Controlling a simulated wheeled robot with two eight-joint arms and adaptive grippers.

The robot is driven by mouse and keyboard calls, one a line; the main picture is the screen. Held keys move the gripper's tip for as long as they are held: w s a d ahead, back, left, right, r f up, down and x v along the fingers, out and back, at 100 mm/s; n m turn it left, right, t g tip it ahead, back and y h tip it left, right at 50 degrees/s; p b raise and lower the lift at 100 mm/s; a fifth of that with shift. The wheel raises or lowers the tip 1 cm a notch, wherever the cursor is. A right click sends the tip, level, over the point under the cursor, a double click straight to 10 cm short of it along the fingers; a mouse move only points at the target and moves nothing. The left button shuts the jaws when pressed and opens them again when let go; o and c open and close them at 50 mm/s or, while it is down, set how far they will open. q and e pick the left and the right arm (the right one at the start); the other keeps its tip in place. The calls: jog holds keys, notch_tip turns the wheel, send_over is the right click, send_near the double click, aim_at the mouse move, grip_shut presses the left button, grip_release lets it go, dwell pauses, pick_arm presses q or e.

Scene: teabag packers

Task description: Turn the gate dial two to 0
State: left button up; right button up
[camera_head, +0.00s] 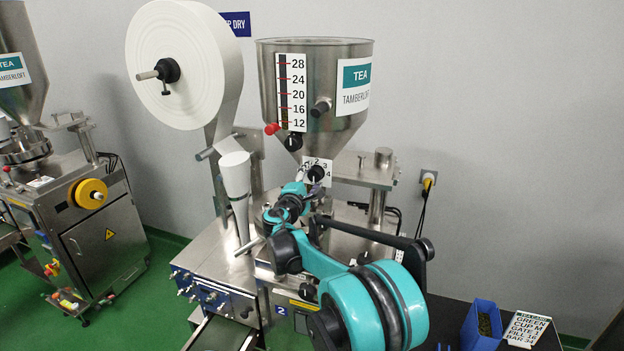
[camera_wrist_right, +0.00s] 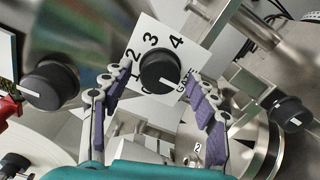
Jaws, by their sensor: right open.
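The gate dial two is a black round knob (camera_wrist_right: 160,70) on a white plate (camera_wrist_right: 188,34) with numbers 1 to 4 showing around it. It also shows in the head view as a black knob (camera_head: 316,173) below the steel hopper. A short white mark shows near the knob's lower right edge in the wrist view; the number it indicates is not clear. My right gripper (camera_wrist_right: 158,82) is open, with a purple-padded finger on either side of the dial and gaps to it. In the head view my right gripper (camera_head: 305,187) is just below the dial. My left gripper is not seen.
A paper roll (camera_head: 185,65) is at left. A blue bin (camera_head: 482,325) and a card (camera_head: 526,328) lie at lower right. Another machine (camera_head: 90,235) stands at far left.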

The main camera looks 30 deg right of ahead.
jog(key=v, duration=1.2)
jog(key=shift+f, duration=0.1)
jog(key=s+a+f+m+g+y+b, duration=0.1)
jog(key=s+a+f+m+y+b, duration=0.2)
jog(key=s+f+b, duration=0.35)
jog(key=s+a+f+m+g+y+b, duration=0.2)
jog(key=s+f+y+b, duration=0.1)
jog(key=s+f, duration=0.65)
jog(key=s+a+f+m+g+y+b, duration=0.1)
jog(key=s+a+f+m+y+b, duration=0.35)
jog(key=f, duration=0.65)
jog(key=s+a+f+m+y+b, duration=0.1)
jog(key=s+a+f+y+b, duration=0.2)
jog(key=s+f, duration=0.7)
jog(key=a+b, duration=0.2)
jog(key=a, duration=0.2)
jog(key=shift+a+m+g+b, duration=0.15)
jog(key=shift+m+g+b, duration=0.15)
jog(key=shift+m+b, duration=0.1)
